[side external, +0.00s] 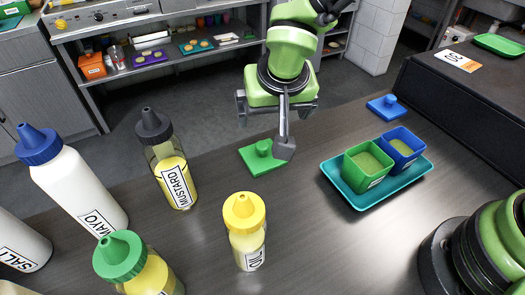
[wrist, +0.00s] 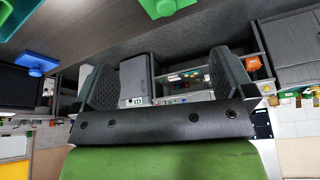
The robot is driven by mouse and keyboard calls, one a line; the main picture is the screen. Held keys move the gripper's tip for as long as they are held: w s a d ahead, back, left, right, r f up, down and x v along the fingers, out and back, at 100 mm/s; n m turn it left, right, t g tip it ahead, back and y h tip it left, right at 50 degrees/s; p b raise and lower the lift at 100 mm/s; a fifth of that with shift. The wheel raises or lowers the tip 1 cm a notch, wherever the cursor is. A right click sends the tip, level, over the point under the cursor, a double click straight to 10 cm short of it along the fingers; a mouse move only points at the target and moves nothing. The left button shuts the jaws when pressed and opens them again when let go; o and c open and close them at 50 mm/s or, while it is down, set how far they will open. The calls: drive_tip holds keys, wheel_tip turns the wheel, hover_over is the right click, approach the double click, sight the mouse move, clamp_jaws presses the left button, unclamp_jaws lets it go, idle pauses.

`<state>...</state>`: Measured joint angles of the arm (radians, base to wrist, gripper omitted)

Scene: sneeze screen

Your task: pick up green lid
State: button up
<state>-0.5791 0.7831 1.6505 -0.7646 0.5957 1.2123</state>
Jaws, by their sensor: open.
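The green lid (side external: 262,157), a square plate with a round knob, lies flat on the dark counter in the side view. Part of it shows at the top edge of the wrist view (wrist: 167,6). My gripper (side external: 284,147) is open, with the near finger just right of the lid in the side view. I cannot tell whether that finger touches it. The other finger is largely hidden there. In the wrist view both fingers of my gripper (wrist: 161,62) stand wide apart with nothing between them, and the lid appears beyond their tips.
A blue lid (side external: 388,107) lies to the right. A teal tray (side external: 349,191) holds a green container (side external: 366,171) and a blue container (side external: 404,145). A mustard bottle (side external: 171,172), a yellow-capped bottle (side external: 245,232) and other bottles stand left and in front. Counter around the lid is clear.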

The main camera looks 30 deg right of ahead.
sight(263, 145)
drive_tip(key=f, duration=0.2)
drive_tip(key=w+f, duration=0.1)
drive_tip(key=f, duration=0.1)
drive_tip(key=a+f, duration=0.1)
drive_tip(key=f, duration=0.1)
drive_tip(key=shift+w, duration=0.2)
drive_tip(key=shift+x, duration=3.05)
drive_tip(key=shift+s, duration=0.2)
drive_tip(key=c, duration=0.6)
